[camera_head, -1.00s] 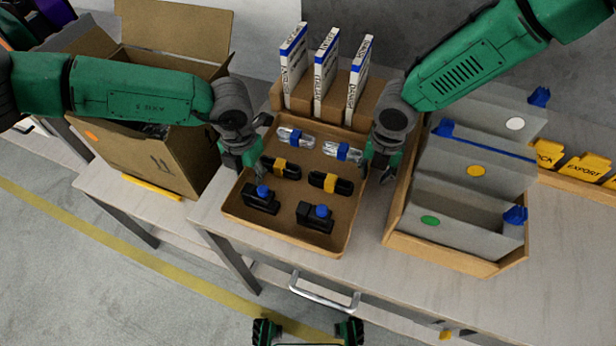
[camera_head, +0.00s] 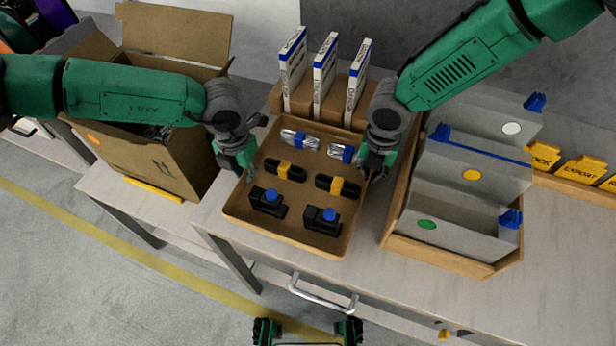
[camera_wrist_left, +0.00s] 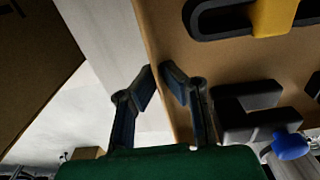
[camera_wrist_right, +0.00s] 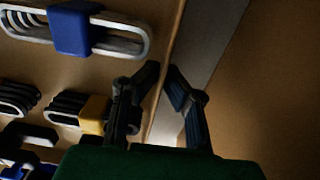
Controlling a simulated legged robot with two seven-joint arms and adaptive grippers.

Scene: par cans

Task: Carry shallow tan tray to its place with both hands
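The shallow tan tray (camera_head: 295,241) is on the table in the middle of the head view. It holds silvery loops with blue bands (camera_head: 300,139), black loops with yellow bands (camera_head: 285,171) and black clamps with blue knobs (camera_head: 267,203). My left gripper (camera_head: 243,168) is at the tray's left wall, one finger outside and one inside, pinching the rim in the left wrist view (camera_wrist_left: 160,82). My right gripper (camera_head: 373,170) pinches the right wall the same way in the right wrist view (camera_wrist_right: 163,80). I cannot tell whether the tray is clear of the table.
A tan rack with upright white-and-blue boxes (camera_head: 325,70) stands just behind the tray. A wooden bin with grey dividers (camera_head: 455,255) is close on the right. An open cardboard box (camera_head: 165,165) stands on the left. Bare tabletop (camera_head: 560,240) lies at the far right.

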